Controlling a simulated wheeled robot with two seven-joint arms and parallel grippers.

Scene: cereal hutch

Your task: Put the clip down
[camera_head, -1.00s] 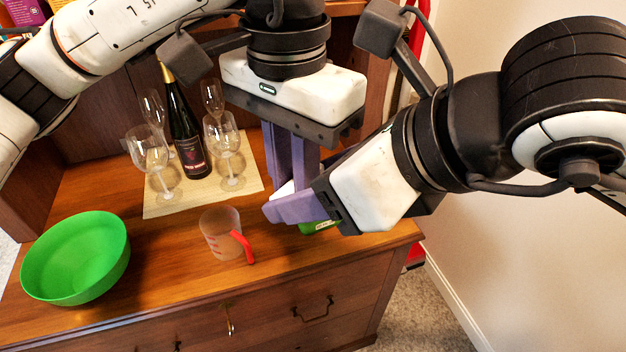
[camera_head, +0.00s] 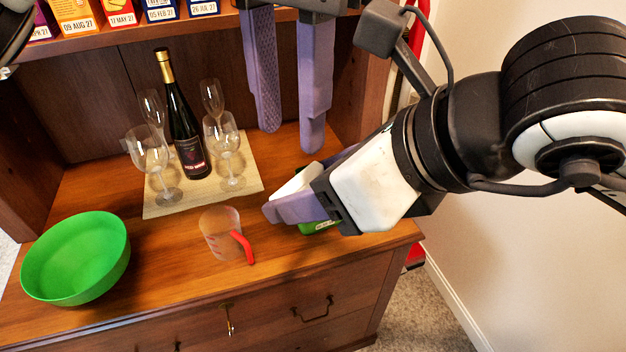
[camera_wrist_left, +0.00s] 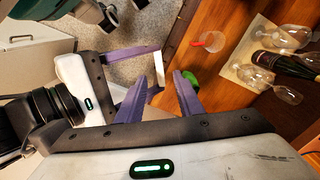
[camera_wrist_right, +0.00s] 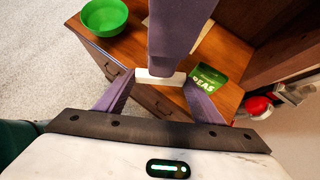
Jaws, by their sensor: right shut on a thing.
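The clip (camera_head: 297,182) is a white bar held between the fingers of my right gripper (camera_head: 310,185), above the right part of the counter. In the right wrist view the clip (camera_wrist_right: 160,78) spans the gap between the two purple fingers. It also shows in the left wrist view (camera_wrist_left: 157,66). A green bag marked PEAS (camera_wrist_right: 208,77) is beside and below it, partly hidden by the right gripper in the head view (camera_head: 320,226); I cannot tell whether they touch. My left gripper (camera_head: 291,139) is open and empty, pointing down above and behind the right one.
A measuring cup (camera_head: 221,235) with a red handle and a green bowl (camera_head: 75,258) stand on the wooden counter (camera_head: 180,262). A bottle (camera_head: 186,130) and several glasses stand on a mat (camera_head: 200,206) behind. Boxes line the shelf above. The counter between bowl and cup is clear.

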